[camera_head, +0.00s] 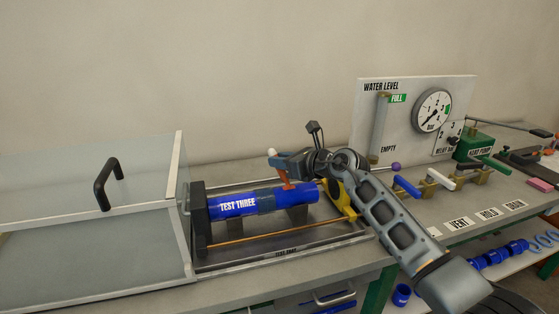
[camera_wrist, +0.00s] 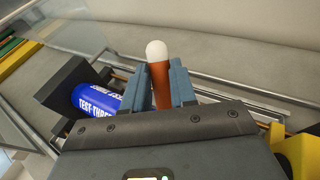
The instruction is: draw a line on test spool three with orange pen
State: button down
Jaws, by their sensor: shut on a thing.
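Test spool three (camera_head: 222,207) is a blue cylinder with a white "TEST THREE" label and a darker middle band. It lies level in the test bay, and its labelled end also shows in the wrist view (camera_wrist: 88,98). My gripper (camera_head: 284,166) is above the right half of the spool, shut on the orange pen (camera_head: 287,185). In the wrist view the pen (camera_wrist: 160,84) stands between the two grey-blue fingers, its white end toward the camera's far side. The pen's lower end is at or just above the spool; I cannot tell if it touches. The fingers hide part of the pen.
A clear guard (camera_head: 88,235) with a black handle stands left of the bay. A dark end block (camera_head: 198,215) and a yellow clamp (camera_head: 347,197) flank the spool. Coloured valve levers (camera_head: 406,186), a green pump (camera_head: 474,147) and a gauge panel (camera_head: 410,90) are at the right.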

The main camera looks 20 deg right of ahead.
jog(key=shift+f, duration=0.1)
jog(key=shift+r+p, duration=0.6)
jog(key=shift+r, duration=3)
